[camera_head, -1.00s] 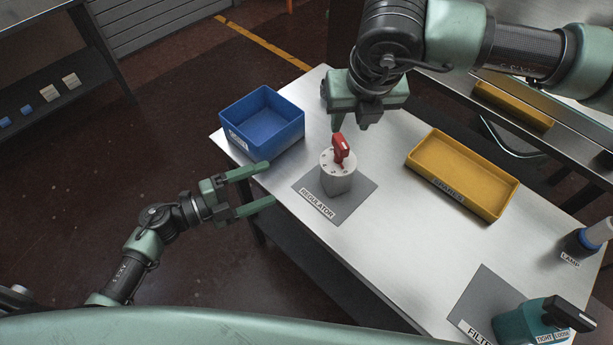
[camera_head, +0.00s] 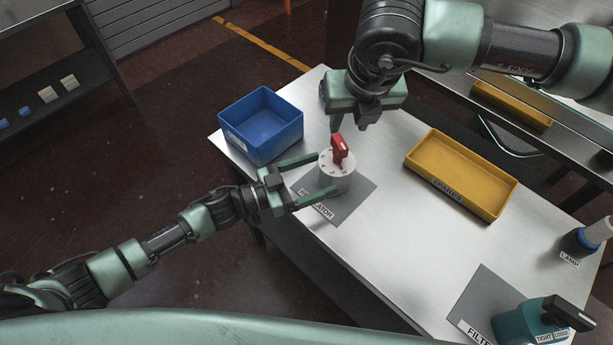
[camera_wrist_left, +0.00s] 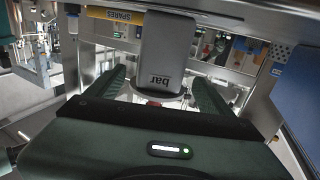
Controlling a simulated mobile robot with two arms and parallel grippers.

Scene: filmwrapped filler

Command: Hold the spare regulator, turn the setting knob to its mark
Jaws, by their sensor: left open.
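The regulator (camera_head: 336,181) is a pale grey cylinder with a red knob (camera_head: 340,150) on its dotted top. It stands upright on a grey mat (camera_head: 358,199) labelled REGULATOR. My left gripper (camera_head: 327,173) is open, its two fingers on either side of the regulator's body. In the left wrist view the regulator (camera_wrist_left: 167,45), marked "bar", stands between the fingertips; contact cannot be told. My right gripper (camera_head: 349,123) hangs just above and behind the red knob, its fingers apart and empty. The setting mark is too small to make out.
A blue bin (camera_head: 262,148) stands behind my left gripper. A yellow SPARES tray (camera_head: 461,201) lies to the right. A teal filter (camera_head: 522,322) with a black handle and a lamp (camera_head: 580,242) stand at the right. The table (camera_head: 400,245) is clear between them.

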